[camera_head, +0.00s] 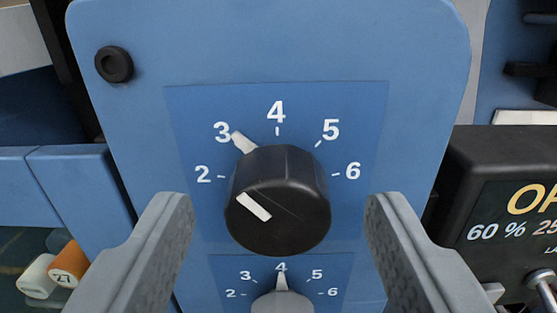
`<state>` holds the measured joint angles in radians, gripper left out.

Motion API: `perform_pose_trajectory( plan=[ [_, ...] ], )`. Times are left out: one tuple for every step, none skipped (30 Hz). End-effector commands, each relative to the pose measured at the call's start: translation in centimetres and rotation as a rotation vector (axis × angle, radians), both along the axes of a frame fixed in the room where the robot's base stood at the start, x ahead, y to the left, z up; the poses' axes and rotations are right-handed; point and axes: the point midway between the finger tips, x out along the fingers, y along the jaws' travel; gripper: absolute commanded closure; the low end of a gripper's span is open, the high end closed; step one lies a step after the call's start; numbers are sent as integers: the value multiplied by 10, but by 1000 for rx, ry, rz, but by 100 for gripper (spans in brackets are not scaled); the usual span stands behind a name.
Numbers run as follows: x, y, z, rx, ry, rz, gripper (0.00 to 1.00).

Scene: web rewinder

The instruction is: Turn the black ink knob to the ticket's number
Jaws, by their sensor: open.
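The black ink knob (290,195) sits on a blue panel (420,60) in the middle of the view. Its white pointer (243,141) points at the 3 on the dial plate (350,110), whose visible numbers run from 2 to 6. A white bar marks the knob's front face. My gripper (276,207) is open, with one grey finger on each side of the knob and visible gaps between. No ticket can be made out in this view.
Below is a second, grey knob (282,302) with its pointer at 4. A black box with a display (515,220) stands at the right. A small black round part (114,64) is at the upper left. White and orange cylinders (68,264) lie at the lower left.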

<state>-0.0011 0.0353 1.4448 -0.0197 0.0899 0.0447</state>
Motion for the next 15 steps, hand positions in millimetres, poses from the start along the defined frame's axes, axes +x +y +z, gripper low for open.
perform_pose_trajectory(
  plan=[
    [5, 0, 0, 0, 1, 0, 43],
    [7, 0, 0, 0, 1, 0, 43],
    [9, 0, 0, 0, 0, 0, 43],
    [11, 0, 0, 0, 0, 0, 43],
    [12, 0, 0, 0, 0, 0, 43],
    [14, 0, 0, 0, 0, 0, 43],
    [15, 0, 0, 0, 0, 0, 43],
    [15, 0, 0, 0, 0, 0, 43],
    [15, 0, 0, 0, 0, 0, 43],
    [16, 0, 0, 0, 0, 0, 43],
    [16, 0, 0, 0, 0, 0, 43],
    [16, 0, 0, 0, 0, 0, 43],
    [15, 0, 0, 0, 0, 0, 43],
    [15, 0, 0, 0, 0, 0, 43],
    [15, 0, 0, 0, 0, 0, 43]
  ],
)
